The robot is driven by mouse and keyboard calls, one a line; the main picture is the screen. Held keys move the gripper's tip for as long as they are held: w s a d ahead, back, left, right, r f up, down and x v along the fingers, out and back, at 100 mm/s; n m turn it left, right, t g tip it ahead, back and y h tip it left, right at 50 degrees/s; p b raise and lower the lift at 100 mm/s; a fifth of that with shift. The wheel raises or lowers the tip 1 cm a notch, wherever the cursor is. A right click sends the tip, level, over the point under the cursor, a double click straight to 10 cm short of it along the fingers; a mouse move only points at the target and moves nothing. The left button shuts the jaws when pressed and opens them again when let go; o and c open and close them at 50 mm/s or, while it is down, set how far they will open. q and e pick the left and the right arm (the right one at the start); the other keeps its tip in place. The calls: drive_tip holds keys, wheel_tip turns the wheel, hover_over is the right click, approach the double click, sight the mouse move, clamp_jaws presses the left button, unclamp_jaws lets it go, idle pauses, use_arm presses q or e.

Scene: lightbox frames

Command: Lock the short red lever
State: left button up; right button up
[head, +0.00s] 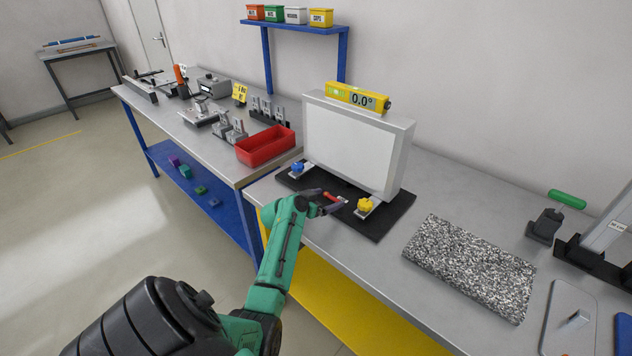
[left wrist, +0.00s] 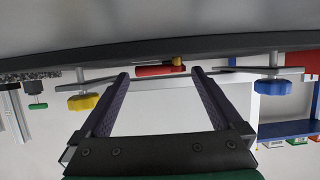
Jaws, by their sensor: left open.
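The short red lever (head: 331,196) lies at the front foot of the white lightbox frame (head: 352,148), between a blue knob (head: 297,167) and a yellow knob (head: 364,205). My left gripper (head: 334,203) is at the lever. In the left wrist view, which is upside down, my left gripper (left wrist: 160,74) is open. The red lever (left wrist: 158,70) shows across the gap between its fingertips. I cannot tell whether the fingers touch it. The yellow knob (left wrist: 83,101) and blue knob (left wrist: 273,87) show on either side. My right gripper is not in view.
The frame stands on a black mat (head: 384,222) on the grey bench. A speckled stone slab (head: 470,265) lies to the right, and a red bin (head: 265,147) sits on the bench to the left. A yellow angle gauge (head: 357,98) rests on top of the frame.

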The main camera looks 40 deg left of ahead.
use_arm(q)
drive_tip(key=b+v, duration=0.1)
drive_tip(key=v, duration=1.2)
drive_tip(key=shift+s+b, duration=0.2)
drive_tip(key=shift+b, duration=0.2)
drive_tip(key=shift+s+d+r, duration=0.1)
drive_tip(key=shift+s+r, duration=0.1)
